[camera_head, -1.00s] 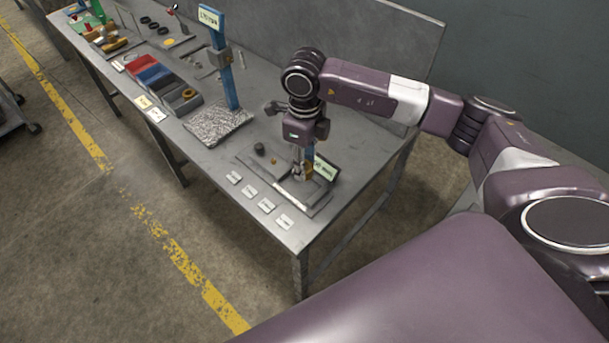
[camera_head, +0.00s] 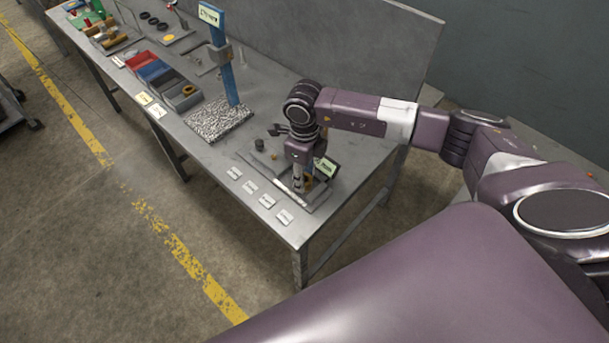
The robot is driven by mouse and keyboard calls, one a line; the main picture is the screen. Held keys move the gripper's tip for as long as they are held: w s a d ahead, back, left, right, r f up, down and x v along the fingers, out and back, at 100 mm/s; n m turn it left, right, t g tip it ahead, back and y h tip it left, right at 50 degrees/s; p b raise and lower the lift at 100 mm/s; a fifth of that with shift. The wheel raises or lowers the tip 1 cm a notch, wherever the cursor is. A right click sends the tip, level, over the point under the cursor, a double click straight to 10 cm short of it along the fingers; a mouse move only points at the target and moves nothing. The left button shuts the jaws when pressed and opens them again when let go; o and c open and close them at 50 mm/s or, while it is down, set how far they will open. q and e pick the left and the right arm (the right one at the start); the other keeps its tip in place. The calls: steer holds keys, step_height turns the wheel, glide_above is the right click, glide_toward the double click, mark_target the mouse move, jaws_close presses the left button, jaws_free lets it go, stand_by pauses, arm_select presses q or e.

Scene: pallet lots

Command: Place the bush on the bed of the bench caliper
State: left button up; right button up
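The bench caliper, as I take it, is the low grey metal fixture (camera_head: 318,197) on the near right corner of the bench. My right gripper (camera_head: 299,188) points down over its middle, with the fingertips close to its bar. A small brass-coloured piece (camera_head: 308,184) shows right beside the fingers. It may be the bush, but I cannot tell whether it is held or stands behind them. The fingers are too small and partly covered to show whether they are open. My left gripper is out of view.
A small dark cylinder (camera_head: 259,145) stands at the fixture's far left end. Several white cards (camera_head: 267,201) lie along the bench's front edge. A speckled plate (camera_head: 213,122) with a blue post (camera_head: 229,75) stands farther left, beyond it bins (camera_head: 157,74). A back panel (camera_head: 340,45) rises behind.

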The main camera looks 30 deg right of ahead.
steer(key=o, duration=0.3)
steer(key=shift+r, duration=0.1)
step_height(320, 180, up, 12)
steer(key=b, duration=0.3)
stand_by(0.6)
